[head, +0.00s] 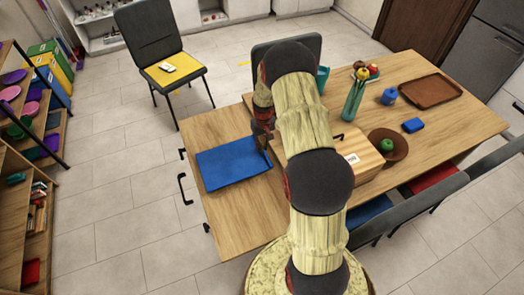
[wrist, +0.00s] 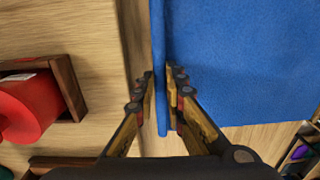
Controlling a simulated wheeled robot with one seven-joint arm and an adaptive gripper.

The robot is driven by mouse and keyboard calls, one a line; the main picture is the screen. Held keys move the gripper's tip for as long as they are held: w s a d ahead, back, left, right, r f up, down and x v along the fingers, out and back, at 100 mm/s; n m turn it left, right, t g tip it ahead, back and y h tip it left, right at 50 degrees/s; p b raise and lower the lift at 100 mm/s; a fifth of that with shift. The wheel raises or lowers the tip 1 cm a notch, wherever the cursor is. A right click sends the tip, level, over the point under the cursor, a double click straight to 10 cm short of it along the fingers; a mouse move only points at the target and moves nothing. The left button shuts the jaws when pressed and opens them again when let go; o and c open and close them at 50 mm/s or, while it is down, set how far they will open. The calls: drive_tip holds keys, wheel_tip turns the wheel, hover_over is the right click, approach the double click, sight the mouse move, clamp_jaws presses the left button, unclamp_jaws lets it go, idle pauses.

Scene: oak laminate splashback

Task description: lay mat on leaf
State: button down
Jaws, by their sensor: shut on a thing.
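The blue mat (head: 225,169) is spread over the left part of the wooden table, the leaf (head: 245,215). My gripper (head: 264,136) is at the mat's right edge, partly hidden by my arm. In the wrist view the gripper (wrist: 160,84) is shut on a narrow upturned edge of the mat (wrist: 240,60), which runs between the fingers. The rest of the mat spreads to the right there. Bare wood of the leaf (wrist: 265,136) shows beyond the mat's edge. I cannot tell whether all of the mat touches the leaf.
A wooden box (head: 358,150) stands right of my arm, near a brown bowl with a green fruit (head: 387,145). A green vase (head: 353,98), a blue pot (head: 389,96) and a brown tray (head: 425,91) are farther right. Black brackets (head: 184,188) stick out at the leaf's left edge.

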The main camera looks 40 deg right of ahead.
drive_tip(key=shift+a+f, duration=0.1)
drive_tip(key=shift+f, duration=1.15)
drive_tip(key=shift+f+b, duration=0.15)
drive_tip(key=shift+b, duration=0.15)
drive_tip(key=c, duration=1.8)
unclamp_jaws()
drive_tip(key=shift+c, duration=0.2)
drive_tip(key=shift+r, duration=0.2)
